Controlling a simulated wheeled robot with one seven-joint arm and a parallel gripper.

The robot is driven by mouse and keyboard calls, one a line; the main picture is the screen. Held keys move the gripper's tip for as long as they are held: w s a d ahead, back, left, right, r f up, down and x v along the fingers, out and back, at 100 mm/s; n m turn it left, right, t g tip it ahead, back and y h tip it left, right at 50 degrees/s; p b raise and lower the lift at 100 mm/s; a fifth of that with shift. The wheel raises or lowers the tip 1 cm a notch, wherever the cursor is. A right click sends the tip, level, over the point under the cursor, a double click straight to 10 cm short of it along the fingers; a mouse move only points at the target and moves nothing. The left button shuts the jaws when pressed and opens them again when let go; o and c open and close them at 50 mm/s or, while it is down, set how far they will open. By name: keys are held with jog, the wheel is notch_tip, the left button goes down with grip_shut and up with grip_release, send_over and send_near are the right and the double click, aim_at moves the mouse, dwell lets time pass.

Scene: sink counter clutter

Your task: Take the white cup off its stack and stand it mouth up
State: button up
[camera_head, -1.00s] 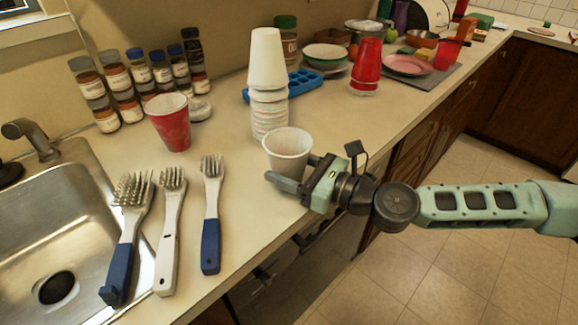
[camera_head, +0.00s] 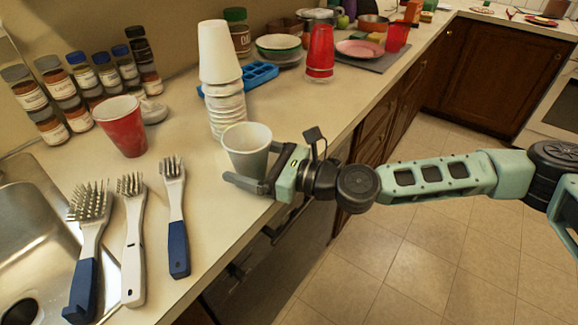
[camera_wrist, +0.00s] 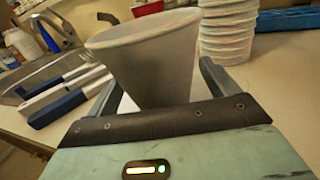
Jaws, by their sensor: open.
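A white cup (camera_head: 247,150) is mouth up at the counter's front edge. My gripper (camera_head: 246,182) is open around its lower part, one finger on the near side. In the wrist view the cup (camera_wrist: 150,62) sits between the two spread fingers (camera_wrist: 160,92); a gap shows at least on the right. Its base is hidden, so I cannot tell whether it rests fully on the counter. Behind it is a stack of white cups (camera_head: 227,108), with a taller white cup (camera_head: 219,52) mouth down on top. The stack also shows in the wrist view (camera_wrist: 228,35).
Several brushes (camera_head: 175,215) lie left of the cup, beside the sink (camera_head: 25,245). A red cup (camera_head: 122,127), spice jars (camera_head: 75,105), a blue tray (camera_head: 262,74) and red stacked cups (camera_head: 319,52) stand farther back. Bare counter (camera_head: 200,160) lies left of the cup.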

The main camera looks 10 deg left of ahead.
jog(key=s+d+b, duration=0.2)
jog(key=d, duration=1.5)
jog(key=shift+s+d+b, duration=0.15)
jog(key=shift+b, duration=0.25)
jog(key=s+d+f+n+g+h, duration=0.2)
jog(key=s+f+n+g+h, duration=0.6)
jog(key=s+n, duration=0.45)
jog(key=s+d+f+n+t+h+p, duration=0.1)
jog(key=s+d+f+n+h+p, duration=0.1)
jog(key=d+n+h, duration=0.45)
jog(key=d+r+n+t+h, duration=0.1)
jog(key=d+r+n+t, duration=0.1)
jog(key=r, duration=0.6)
jog(key=s+d+r+n+t+h, duration=0.1)
jog(key=d+r+n+t, duration=0.1)
jog(key=d+r+n, duration=0.2)
notch_tip(320, 180, up, 4)
jog(key=shift+d+r+n+h+p, duration=0.15)
jog(key=shift+n+h+p, duration=0.2)
jog(key=shift+n, duration=0.75)
jog(key=shift+o, duration=0.2)
jog(key=shift+s, duration=0.1)
